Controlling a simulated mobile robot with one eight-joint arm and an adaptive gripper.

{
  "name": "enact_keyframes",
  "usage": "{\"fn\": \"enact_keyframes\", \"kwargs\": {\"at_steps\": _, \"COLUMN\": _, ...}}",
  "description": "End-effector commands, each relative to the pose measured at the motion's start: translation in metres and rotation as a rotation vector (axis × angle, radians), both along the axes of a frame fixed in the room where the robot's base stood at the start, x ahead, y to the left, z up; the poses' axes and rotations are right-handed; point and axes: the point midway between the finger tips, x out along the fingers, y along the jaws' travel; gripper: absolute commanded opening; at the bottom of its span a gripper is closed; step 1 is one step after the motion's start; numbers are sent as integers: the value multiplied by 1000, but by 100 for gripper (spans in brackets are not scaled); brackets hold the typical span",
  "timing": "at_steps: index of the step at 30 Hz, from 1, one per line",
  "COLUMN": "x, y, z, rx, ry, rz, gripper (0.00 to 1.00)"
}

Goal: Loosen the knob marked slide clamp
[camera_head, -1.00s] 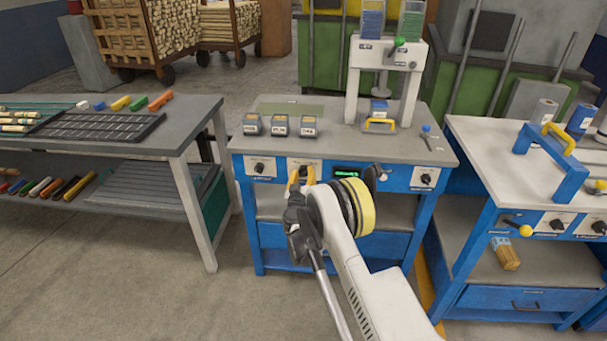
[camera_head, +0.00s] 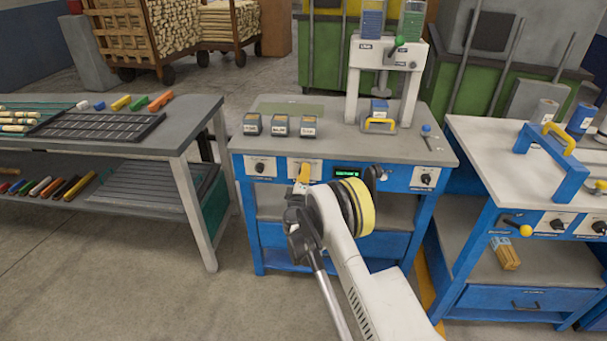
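A black knob (camera_head: 259,167) shows on the left plate, and another black knob (camera_head: 426,179) on the right plate. The plate labels are too small to read, so I cannot confirm which is slide clamp.
A small display (camera_head: 347,174) with green text sits right of my fingers. Three dark labelled blocks (camera_head: 280,126) and a white press frame (camera_head: 390,55) stand on the bench. A grey table (camera_head: 185,128) is at left, another blue bench (camera_head: 490,150) at right.

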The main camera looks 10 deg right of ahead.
Motion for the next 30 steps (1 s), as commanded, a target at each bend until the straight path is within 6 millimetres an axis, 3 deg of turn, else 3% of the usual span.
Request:
{"fn": "enact_keyframes", "kwargs": {"at_steps": 15, "x": 0, "y": 0, "z": 0, "rx": -428, "ry": 139, "rz": 1, "gripper": 5}}
{"fn": "enact_keyframes", "kwargs": {"at_steps": 30, "x": 0, "y": 0, "z": 0, "rx": -613, "ry": 199, "rz": 1, "gripper": 5}}
